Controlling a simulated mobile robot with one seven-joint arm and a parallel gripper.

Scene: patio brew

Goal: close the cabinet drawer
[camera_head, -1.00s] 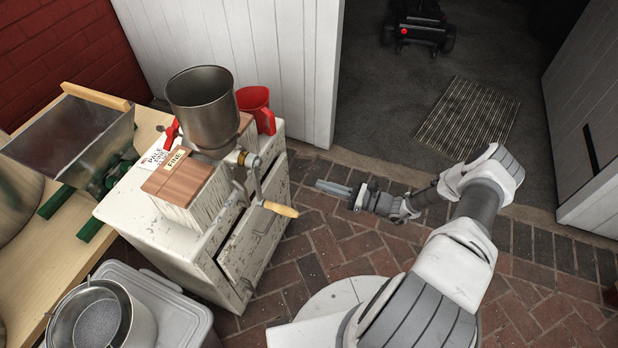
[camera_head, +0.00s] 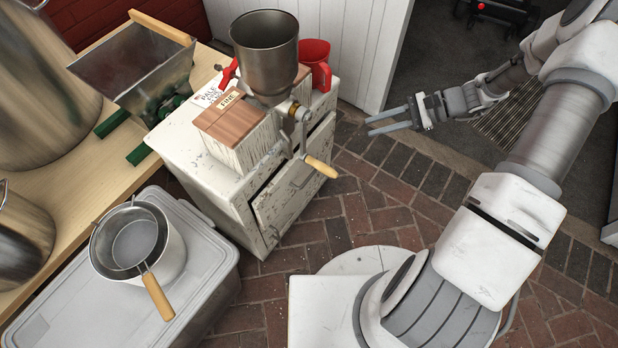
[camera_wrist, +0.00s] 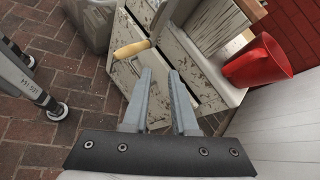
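The white, chipped cabinet (camera_head: 205,165) stands on the brick floor at the picture's middle left in the head view. Its front faces right, and a drawer (camera_head: 290,192) shows in that front, below a dark gap under the top. How far the drawer stands out is hard to tell. In the wrist view the cabinet front (camera_wrist: 190,65) lies just beyond the fingertips. My gripper (camera_head: 368,127) is open and empty, to the right of the cabinet and apart from it. Its two fingers (camera_wrist: 160,75) show a gap between them in the wrist view.
A grain mill (camera_head: 265,50) with a wooden-handled crank (camera_head: 320,167) stands on the cabinet, its crank hanging before the front. A red jug (camera_head: 316,62) stands behind it. A grey lidded bin (camera_head: 190,255) bears a pot. Bricks right of the cabinet are clear.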

